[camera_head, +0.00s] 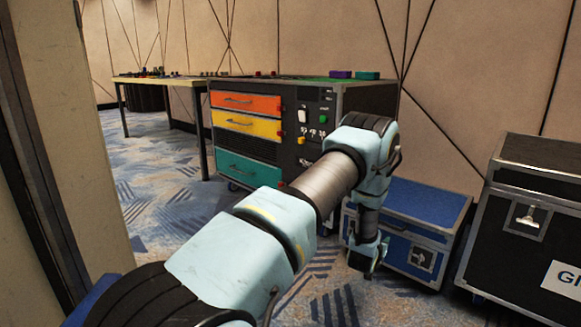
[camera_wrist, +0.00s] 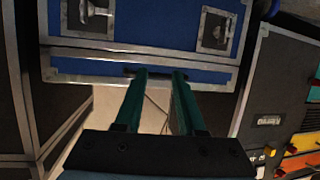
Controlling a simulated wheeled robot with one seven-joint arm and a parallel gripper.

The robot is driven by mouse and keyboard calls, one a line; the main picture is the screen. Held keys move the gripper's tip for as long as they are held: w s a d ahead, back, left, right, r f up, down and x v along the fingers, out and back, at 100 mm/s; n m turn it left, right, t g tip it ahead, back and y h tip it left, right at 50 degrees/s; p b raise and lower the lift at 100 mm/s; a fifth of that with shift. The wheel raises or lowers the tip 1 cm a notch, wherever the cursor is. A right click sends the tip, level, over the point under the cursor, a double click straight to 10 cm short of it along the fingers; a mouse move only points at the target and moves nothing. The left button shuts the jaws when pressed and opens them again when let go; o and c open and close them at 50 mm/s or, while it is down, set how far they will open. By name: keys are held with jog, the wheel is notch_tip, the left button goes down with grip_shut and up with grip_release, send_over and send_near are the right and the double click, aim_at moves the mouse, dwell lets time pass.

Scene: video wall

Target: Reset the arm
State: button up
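My arm reaches from the bottom of the head view towards the middle, bends at the elbow and hangs down. My gripper (camera_head: 366,262) is at its lower end, in front of a blue case (camera_head: 425,215). In the wrist view two teal fingers of the gripper (camera_wrist: 159,76) stand apart with a gap between them. Nothing is held in the gap; a pale surface shows through it. The blue case (camera_wrist: 160,40) fills the top of the wrist view beyond the fingertips. I cannot tell whether the fingers touch it.
A wheeled cabinet (camera_head: 240,150) with orange, yellow and teal drawers stands behind my arm. A large black case (camera_head: 535,215) is at right. A table (camera_head: 160,82) with small items stands at the back left. A wall edge (camera_head: 50,150) is close at left. Patterned carpet (camera_head: 160,190) is clear at left.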

jog(key=s+a+r+n+g+y+p, duration=0.2)
jog(key=s+a+r+y, duration=0.1)
jog(key=a+r, duration=0.7)
jog(key=s+a+r+n+g+y+p, duration=0.1)
jog(key=s+a+r+g+y, duration=0.15)
jog(key=a+r, duration=0.75)
jog(key=s+a+r+n+g+y+p, duration=0.1)
jog(key=s+a+r+g, duration=0.25)
jog(key=s+a, duration=0.7)
jog(key=s+a+r+n+g+y+p, duration=0.15)
jog(key=s+a+r, duration=0.45)
jog(key=s, duration=0.7)
jog(key=w+p+v, duration=0.2)
jog(key=p+v, duration=1)
jog(key=w+a+r+p+v, duration=0.1)
jog(key=w+p+v, duration=0.2)
jog(key=p+v, duration=0.8)
jog(key=w+a+p+v, duration=0.1)
jog(key=w+p+v, duration=0.1)
jog(key=p+v, duration=1)
jog(key=r+g+p, duration=0.1)
jog(key=p, duration=0.2)
jog(key=shift+w+a+r+h, duration=0.2)
jog(key=shift+w+r+h, duration=0.1)
jog(key=shift+w, duration=0.05)
jog(key=shift+m, duration=0.25)
